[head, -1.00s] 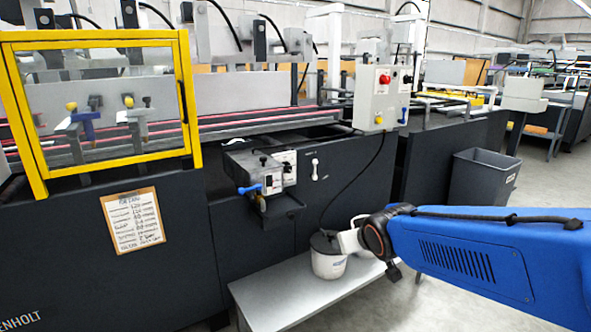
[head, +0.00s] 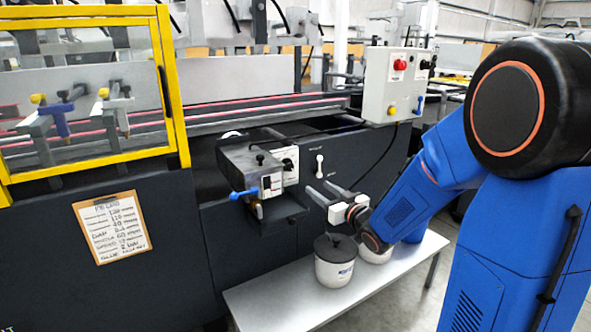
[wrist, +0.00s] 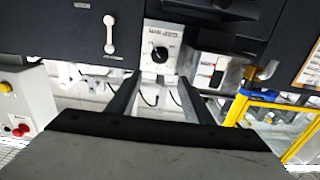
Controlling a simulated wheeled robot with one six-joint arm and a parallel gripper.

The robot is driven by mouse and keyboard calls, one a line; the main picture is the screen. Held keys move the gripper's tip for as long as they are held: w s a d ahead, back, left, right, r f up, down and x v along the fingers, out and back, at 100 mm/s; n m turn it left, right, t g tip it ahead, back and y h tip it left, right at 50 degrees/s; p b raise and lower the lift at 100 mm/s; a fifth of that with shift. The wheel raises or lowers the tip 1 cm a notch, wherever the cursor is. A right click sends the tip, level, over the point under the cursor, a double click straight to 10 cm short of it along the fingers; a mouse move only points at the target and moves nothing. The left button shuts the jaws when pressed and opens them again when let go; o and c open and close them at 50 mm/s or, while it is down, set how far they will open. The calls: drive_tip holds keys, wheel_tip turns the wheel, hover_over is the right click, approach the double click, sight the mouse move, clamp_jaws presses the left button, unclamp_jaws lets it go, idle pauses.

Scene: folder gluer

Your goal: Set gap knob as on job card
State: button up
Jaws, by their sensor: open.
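The gap knob (head: 288,163) is a black dial on a white panel at the front of the small grey unit on the machine. In the wrist view the knob (wrist: 159,54) sits near the top centre, its panel label blurred. My gripper (head: 317,186) is open and empty, to the right of the knob and apart from it. In the wrist view my gripper (wrist: 160,80) has its two fingers spread below the knob panel. The job card (head: 112,228) hangs on the dark machine front at left; its handwritten lines are too small to read surely.
A blue-handled valve (head: 243,193) juts out left of the knob. A white lever (head: 320,166) is right of it. A control box (head: 394,86) with a red button stands above right. A white glue pot (head: 334,262) is on the bench (head: 270,297) below. A yellow-framed guard (head: 170,85) is at left.

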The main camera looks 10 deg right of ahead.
sight(291, 169)
drive_tip(key=x, duration=1.7)
drive_tip(key=shift+w, duration=0.1)
drive_tip(key=c, duration=1)
